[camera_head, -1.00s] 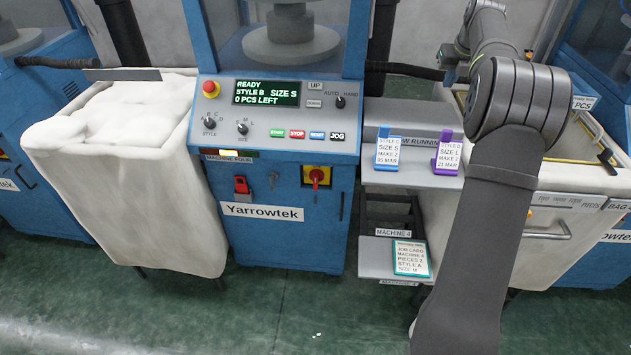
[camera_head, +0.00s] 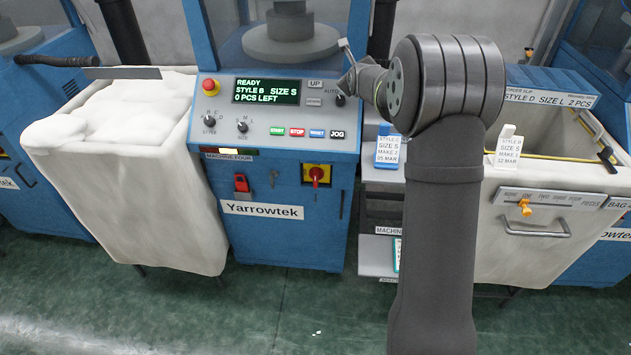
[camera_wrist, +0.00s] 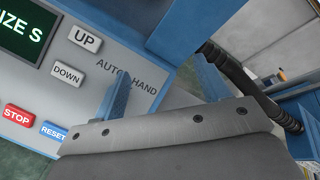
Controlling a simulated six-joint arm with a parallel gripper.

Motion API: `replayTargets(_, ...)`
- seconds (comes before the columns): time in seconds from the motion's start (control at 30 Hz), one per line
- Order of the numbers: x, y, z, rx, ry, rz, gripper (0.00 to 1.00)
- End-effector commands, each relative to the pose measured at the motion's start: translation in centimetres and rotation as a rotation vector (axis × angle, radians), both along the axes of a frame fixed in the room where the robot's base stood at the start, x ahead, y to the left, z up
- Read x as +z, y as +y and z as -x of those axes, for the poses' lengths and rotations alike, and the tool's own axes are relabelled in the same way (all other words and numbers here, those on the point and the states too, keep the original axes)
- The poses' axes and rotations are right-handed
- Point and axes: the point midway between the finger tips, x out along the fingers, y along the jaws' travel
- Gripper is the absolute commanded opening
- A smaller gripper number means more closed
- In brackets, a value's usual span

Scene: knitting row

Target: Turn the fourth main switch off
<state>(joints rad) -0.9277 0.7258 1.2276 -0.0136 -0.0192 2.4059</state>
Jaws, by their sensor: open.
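The main switch (camera_head: 317,174) is a red rotary handle on a yellow plate. It sits low on the blue front of the machine labelled MACHINE FOUR (camera_head: 229,156). Its exact angle is too small to tell. My gripper (camera_head: 345,68) is open and empty, in front of the right end of the control panel near the AUTO/HAND knob, above and right of the main switch and apart from it. In the wrist view, a gripper finger (camera_wrist: 117,97) stands before the AUTO and HAND lettering. The main switch is not in the wrist view.
The panel has a lit display (camera_head: 267,92) reading READY, a red stop knob (camera_head: 211,86) and a button row (camera_head: 308,133). A padded white bin (camera_head: 120,180) stands left. A shelf card (camera_head: 388,150) and another bin (camera_head: 560,225) are right. Space before the main switch is clear.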

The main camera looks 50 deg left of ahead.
Motion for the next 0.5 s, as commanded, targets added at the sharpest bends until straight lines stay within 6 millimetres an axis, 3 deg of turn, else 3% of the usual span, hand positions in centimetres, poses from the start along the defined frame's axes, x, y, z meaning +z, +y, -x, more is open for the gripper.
replayTargets(0.03,-0.4,0.9,2.2,0.042,-0.053,-0.018,0.69)
replayTargets(0.23,-2.0,2.5,10.3,0.18,-0.264,-0.114,0.69)
replayTargets(0.37,-3.6,2.0,15.8,0.255,-0.383,-0.176,0.69)
replayTargets(0.5,-5.3,0.3,21.7,0.324,-0.502,-0.247,0.69)
